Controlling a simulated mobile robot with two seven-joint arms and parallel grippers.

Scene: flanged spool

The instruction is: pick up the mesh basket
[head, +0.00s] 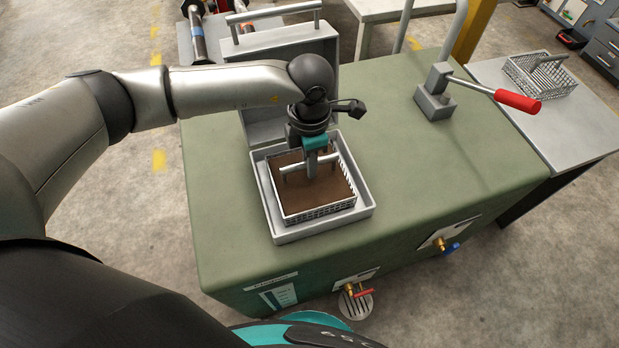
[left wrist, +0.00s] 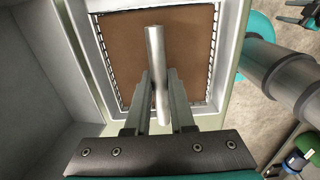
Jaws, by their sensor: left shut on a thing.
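The mesh basket (head: 326,211) sits in a square grey-rimmed opening (head: 262,193) on top of the green cabinet. A brown surface shows inside its wire walls, and its lower part is hidden. In the left wrist view the basket's mesh side (left wrist: 212,55) runs along the opening. A bar handle (head: 294,168) spans the basket. My left gripper (head: 311,174) points down from above, shut on this handle, whose bar (left wrist: 155,50) passes between the fingers (left wrist: 160,98) in the left wrist view.
A raised grey lid (head: 285,40) with a bar handle stands behind the opening. A lever with a red grip (head: 517,101) is on the cabinet's back right. Another mesh basket (head: 541,76) rests on the grey side table (head: 575,122). The green top (head: 420,165) right of the opening is clear.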

